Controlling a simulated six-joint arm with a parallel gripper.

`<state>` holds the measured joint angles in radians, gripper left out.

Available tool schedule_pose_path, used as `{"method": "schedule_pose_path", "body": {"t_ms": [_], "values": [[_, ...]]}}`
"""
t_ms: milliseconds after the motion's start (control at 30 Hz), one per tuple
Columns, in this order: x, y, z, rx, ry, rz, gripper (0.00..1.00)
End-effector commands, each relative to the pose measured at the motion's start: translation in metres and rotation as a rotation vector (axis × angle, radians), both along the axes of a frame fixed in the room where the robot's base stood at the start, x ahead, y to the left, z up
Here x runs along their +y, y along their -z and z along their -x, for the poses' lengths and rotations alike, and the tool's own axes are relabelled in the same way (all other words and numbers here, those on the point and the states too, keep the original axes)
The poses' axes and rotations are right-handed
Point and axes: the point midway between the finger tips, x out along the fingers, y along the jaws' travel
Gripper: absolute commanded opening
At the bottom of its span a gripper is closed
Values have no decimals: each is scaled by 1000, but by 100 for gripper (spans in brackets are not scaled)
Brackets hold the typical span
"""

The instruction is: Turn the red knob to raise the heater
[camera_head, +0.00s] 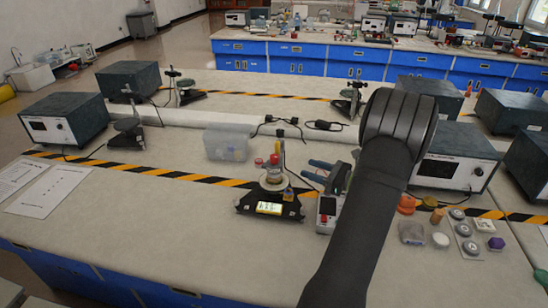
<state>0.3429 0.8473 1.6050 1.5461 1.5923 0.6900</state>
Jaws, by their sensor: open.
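A small apparatus on a black base (246,203) stands on the near bench, left of my arm. A lit yellow display (269,208) is on the front of the base. My gripper (307,169) appears just right of the apparatus, with blue-grey fingers pointing left toward it. The fingers look open, empty and apart from the knob. My arm hides part of the wrist.
A clear plastic box (227,142) stands behind and left of the apparatus. A small device with a red button (328,208) is close to its right. Several small samples (464,229) lie right of my arm. The bench's left front is mostly clear, apart from papers (50,191).

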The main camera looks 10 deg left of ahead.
Motion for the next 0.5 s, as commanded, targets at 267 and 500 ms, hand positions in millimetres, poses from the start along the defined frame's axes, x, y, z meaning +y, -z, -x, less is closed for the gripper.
{"method": "schedule_pose_path", "body": {"t_ms": [267, 500], "values": [[61, 0, -18, -1, -5, 0, 47], [107, 0, -33, -1, -4, 1, 47]]}}
